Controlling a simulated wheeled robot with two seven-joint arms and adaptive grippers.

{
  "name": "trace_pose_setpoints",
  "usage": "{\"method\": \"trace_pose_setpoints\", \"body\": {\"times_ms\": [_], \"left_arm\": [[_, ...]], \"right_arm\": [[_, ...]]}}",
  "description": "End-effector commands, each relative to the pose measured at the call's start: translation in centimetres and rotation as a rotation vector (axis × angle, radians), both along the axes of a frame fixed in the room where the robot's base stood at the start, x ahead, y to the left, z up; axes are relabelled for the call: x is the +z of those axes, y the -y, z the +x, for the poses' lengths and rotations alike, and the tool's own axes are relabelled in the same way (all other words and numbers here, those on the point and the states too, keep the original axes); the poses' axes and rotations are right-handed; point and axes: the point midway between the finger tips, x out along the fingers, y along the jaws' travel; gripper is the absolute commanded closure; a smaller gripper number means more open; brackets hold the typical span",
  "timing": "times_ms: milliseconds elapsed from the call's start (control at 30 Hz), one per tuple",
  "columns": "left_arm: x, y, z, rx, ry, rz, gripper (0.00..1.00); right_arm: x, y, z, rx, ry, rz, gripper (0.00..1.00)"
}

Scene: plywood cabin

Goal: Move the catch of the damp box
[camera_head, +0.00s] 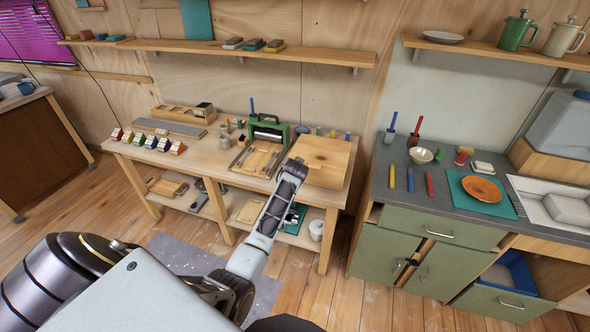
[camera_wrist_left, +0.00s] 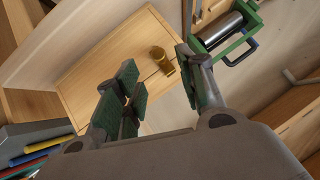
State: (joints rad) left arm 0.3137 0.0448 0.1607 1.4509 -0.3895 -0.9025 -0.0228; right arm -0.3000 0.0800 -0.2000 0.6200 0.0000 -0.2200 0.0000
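The damp box (camera_head: 325,158) is a light wooden box at the right end of the workbench. In the left wrist view, its pale wooden face (camera_wrist_left: 95,62) fills the upper left, with a small brass-coloured catch (camera_wrist_left: 162,56) near one edge, beside a dark seam. My left gripper (camera_head: 296,164) is at the box's left side in the head view. In the left wrist view its green-padded fingers (camera_wrist_left: 158,88) are apart and empty, with the catch showing just beyond the gap between them. I cannot tell if they touch the box. My right gripper is not in view.
A green press (camera_head: 268,132) with a metal roller stands left of the box; it also shows in the wrist view (camera_wrist_left: 224,35). A wooden tray (camera_head: 257,160) lies before it. A grey counter (camera_head: 437,177) stands to the right, beyond a gap.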

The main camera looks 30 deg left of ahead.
Motion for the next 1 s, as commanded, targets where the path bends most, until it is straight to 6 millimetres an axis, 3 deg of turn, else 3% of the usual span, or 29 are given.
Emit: {"method": "trace_pose_setpoints", "body": {"times_ms": [600, 1000], "left_arm": [[2.9, 2.0, -3.3, -0.001, 0.0, 0.001, 0.6], [3.2, 2.3, -3.7, -0.001, 0.0, 0.001, 0.6]], "right_arm": [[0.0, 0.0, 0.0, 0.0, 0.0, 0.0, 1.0], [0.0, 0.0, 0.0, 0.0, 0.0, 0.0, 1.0]]}}
